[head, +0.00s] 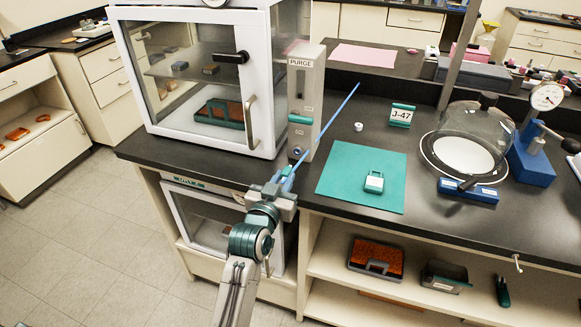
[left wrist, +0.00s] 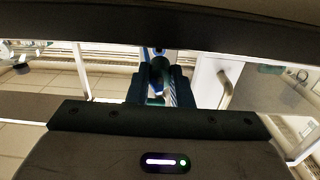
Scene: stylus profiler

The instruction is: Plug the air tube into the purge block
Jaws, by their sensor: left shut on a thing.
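The purge block (head: 308,85) is a tall pale box labelled PURGE, standing at the right side of the glass cabinet. It has a teal band and a round dark port (head: 297,152) low on its front. The air tube (head: 340,107) is thin and blue and slants up to the right across the block's right side. My left gripper (head: 284,181) is shut on the tube, just below and in front of the port. In the left wrist view the dark fingers (left wrist: 160,88) close around a blue piece. Whether the tube's near end touches the port cannot be told.
The glass cabinet (head: 258,90) with a door handle stands left of the block.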

